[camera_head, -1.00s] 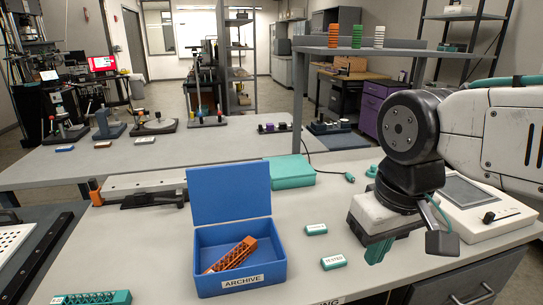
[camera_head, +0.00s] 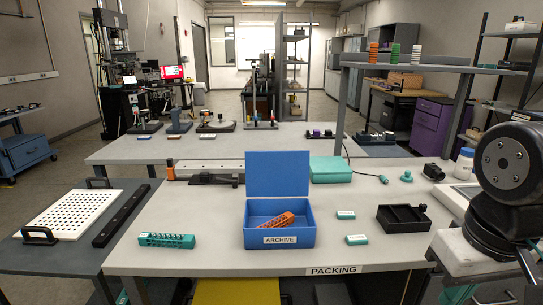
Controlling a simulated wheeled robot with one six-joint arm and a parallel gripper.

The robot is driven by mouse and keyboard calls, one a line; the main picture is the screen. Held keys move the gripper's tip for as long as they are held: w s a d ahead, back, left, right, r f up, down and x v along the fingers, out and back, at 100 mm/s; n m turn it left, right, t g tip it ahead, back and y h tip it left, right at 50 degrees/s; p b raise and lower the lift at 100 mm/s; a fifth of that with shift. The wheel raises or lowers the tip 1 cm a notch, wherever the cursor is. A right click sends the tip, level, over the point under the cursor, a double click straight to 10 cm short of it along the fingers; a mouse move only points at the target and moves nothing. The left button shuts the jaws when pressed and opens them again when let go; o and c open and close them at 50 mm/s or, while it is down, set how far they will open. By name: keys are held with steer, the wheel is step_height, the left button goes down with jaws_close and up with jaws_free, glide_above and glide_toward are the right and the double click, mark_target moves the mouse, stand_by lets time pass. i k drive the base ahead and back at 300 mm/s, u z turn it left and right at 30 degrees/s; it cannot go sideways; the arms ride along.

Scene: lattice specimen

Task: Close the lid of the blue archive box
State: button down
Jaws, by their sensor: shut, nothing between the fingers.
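The blue archive box (camera_head: 300,237) stands on the packing table with its label facing me. Its lid (camera_head: 277,173) is open and stands upright at the back edge. An orange lattice specimen (camera_head: 277,222) lies tilted inside the box, its lower part hidden by the front wall. My gripper (camera_head: 460,293) is at the lower right, well to the right of the box and not touching it. It is shut and holds nothing; its teal fingers are partly cut off by the picture's bottom edge.
A teal lattice block (camera_head: 167,240) lies left of the box. Two small teal labelled blocks (camera_head: 356,239) and a black tray (camera_head: 403,219) are to its right. A teal case (camera_head: 331,170) sits behind. The table in front of the box is narrow but clear.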

mark_target(269, 174)
steer(key=u, duration=0.35)
steer(key=i, duration=1)
steer(key=z, duration=0.05)
